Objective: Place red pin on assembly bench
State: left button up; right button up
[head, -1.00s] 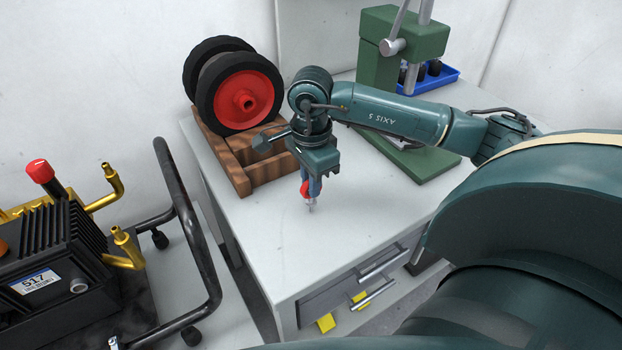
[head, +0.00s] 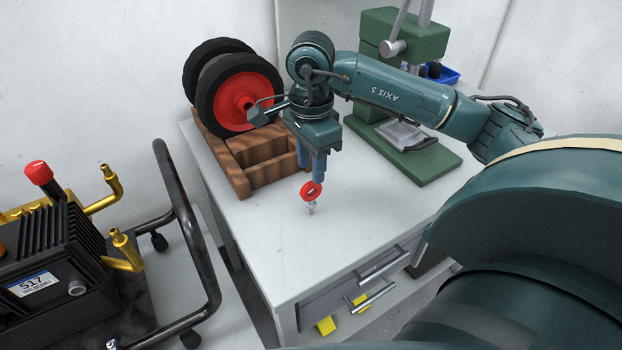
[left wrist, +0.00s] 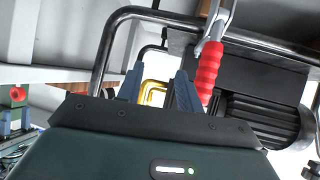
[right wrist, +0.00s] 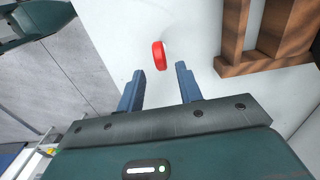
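The red pin (head: 311,192), a red ring with a short metal tip, is on the white top of the assembly bench (head: 270,245), near the front of the wooden rack. My right gripper (head: 319,172) is just above and behind it, fingers pointing down. In the right wrist view the two blue fingers (right wrist: 160,90) are apart with nothing between them, and the red pin (right wrist: 159,55) lies beyond their tips. My left gripper (left wrist: 152,88) shows only in the left wrist view, with its fingers apart and empty.
A wooden rack (head: 238,185) holds wheels with a red hub (head: 243,103). A green press (head: 408,150) stands at the back right of the bench. A black machine on a cart (head: 60,260) stands left. The bench's front area is clear.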

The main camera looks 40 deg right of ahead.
notch_tip(320, 180, up, 7)
jog(key=shift+f, duration=0.1)
dwell(0.7)
